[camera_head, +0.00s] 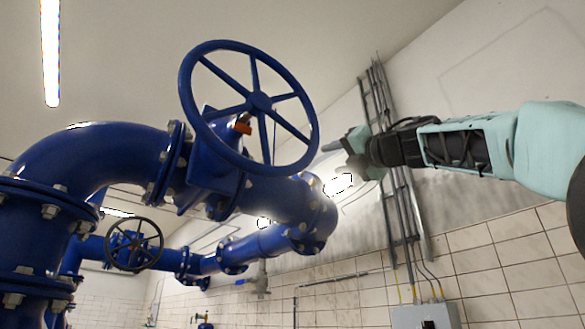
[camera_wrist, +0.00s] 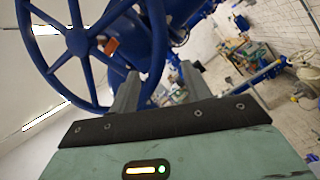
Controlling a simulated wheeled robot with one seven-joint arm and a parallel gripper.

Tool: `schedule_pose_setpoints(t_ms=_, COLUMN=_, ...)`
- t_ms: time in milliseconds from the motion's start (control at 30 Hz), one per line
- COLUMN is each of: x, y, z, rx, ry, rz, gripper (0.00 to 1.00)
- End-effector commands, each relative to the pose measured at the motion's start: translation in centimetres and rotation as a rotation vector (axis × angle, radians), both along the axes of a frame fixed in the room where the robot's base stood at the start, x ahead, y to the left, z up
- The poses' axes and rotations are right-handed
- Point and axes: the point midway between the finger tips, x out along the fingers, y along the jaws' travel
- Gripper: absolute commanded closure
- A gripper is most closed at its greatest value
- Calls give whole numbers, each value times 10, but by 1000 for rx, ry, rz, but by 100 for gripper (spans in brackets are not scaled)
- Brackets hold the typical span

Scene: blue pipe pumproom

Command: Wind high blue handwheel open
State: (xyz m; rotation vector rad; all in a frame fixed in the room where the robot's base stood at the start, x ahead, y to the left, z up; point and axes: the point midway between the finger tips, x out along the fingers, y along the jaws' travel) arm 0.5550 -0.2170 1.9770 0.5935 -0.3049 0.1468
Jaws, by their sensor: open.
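The high blue handwheel (camera_head: 259,102) stands tilted above the blue pipe in the head view, with a round rim, several spokes and a hub. An orange-red piece (camera_head: 242,128) shows behind its spokes. In the wrist view the handwheel (camera_wrist: 77,42) fills the upper left. My gripper (camera_head: 328,145) is just right of the rim in the head view, pointing left at it. In the wrist view its two fingers (camera_wrist: 158,88) are apart, with the right part of the rim showing ahead of and between them. Nothing is held. Contact with the rim cannot be told.
Thick blue flanged pipes (camera_head: 110,160) run below and left of the wheel. A smaller dark handwheel (camera_head: 134,244) is lower and farther back. Grey conduits (camera_head: 395,190) run up the tiled wall behind my arm, above a grey box (camera_head: 425,315). Open air surrounds the wheel's upper side.

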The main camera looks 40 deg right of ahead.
Motion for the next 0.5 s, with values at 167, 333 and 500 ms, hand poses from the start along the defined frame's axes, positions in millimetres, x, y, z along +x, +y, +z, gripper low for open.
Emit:
schedule_pose_setpoints(t_ms=167, x=18, y=2, z=13, rx=3, ry=3, rz=3, gripper=52)
schedule_pose_setpoints(t_ms=333, x=38, y=3, z=20, rx=4, ry=2, rz=5, gripper=52)
schedule_pose_setpoints(t_ms=500, x=67, y=4, z=27, rx=3, ry=2, rz=1, gripper=52)
